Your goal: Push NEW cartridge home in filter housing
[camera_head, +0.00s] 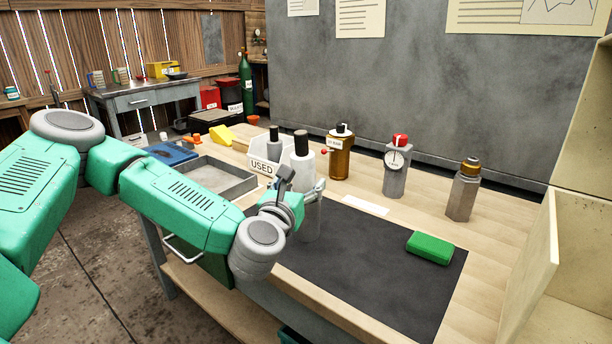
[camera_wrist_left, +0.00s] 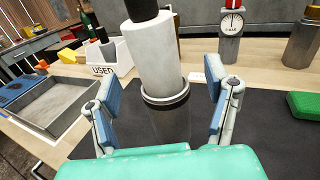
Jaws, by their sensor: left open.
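A white cartridge (camera_head: 302,172) with a dark cap stands upright at the back left of the dark mat. In the left wrist view the cartridge (camera_wrist_left: 153,55) rises from a pale ring on a see-through housing (camera_wrist_left: 170,122), which also shows in the head view (camera_head: 310,222). Most of the cartridge shows above the ring. My left gripper (camera_head: 300,190) is open. In the left wrist view its two blue-padded fingers (camera_wrist_left: 162,82) stand on either side of the cartridge and ring, with gaps on both sides. My right gripper is not in view.
A white bin marked USED (camera_head: 264,171) with a grey, black-capped item stands behind left. A grey tray (camera_head: 243,184) lies left. Behind are a brown bottle (camera_head: 340,157), a gauge unit (camera_head: 396,172) and a metal canister (camera_head: 463,193). A green block (camera_head: 430,247) lies on the mat (camera_head: 380,275).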

